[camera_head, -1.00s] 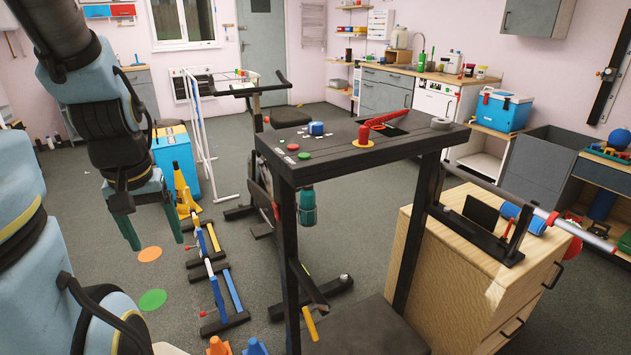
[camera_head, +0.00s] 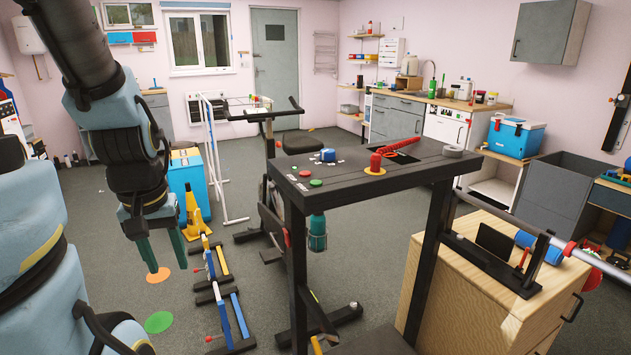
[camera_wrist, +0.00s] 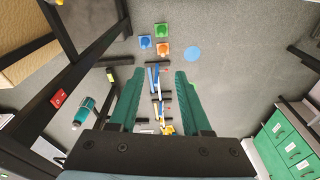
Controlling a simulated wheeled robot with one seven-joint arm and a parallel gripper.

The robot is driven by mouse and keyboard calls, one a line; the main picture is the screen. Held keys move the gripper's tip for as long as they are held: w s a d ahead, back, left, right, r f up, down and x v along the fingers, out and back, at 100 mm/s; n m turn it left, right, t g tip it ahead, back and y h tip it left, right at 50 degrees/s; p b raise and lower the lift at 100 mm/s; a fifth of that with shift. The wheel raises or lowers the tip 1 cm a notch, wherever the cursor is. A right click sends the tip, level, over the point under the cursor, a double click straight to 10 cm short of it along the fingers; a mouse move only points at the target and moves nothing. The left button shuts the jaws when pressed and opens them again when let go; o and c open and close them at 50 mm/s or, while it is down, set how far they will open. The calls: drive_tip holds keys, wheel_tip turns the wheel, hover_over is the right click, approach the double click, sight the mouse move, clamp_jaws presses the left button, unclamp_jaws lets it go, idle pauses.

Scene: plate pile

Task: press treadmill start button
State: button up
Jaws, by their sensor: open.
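The treadmill (camera_head: 345,195) stands right of centre in the head view, with a flat dark console on black uprights. A green button (camera_head: 316,183) and a red button (camera_head: 305,173) sit at the console's near left corner. I cannot read any labels on them. A red knob (camera_head: 375,163) on a yellow disc is further right on the console. My gripper (camera_head: 168,268) hangs to the left of the treadmill, pointing down, open and empty, well apart from the buttons. Its green fingers also show in the wrist view (camera_wrist: 158,76), above the floor.
Low hurdles (camera_head: 225,300) and a yellow cone (camera_head: 194,216) stand on the floor between my gripper and the treadmill. A blue bin (camera_head: 187,178) is behind. A wooden cabinet (camera_head: 480,300) stands right of the treadmill. A blue object (camera_head: 327,155) lies on the console.

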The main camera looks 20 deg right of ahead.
clamp_jaws()
idle(1.3)
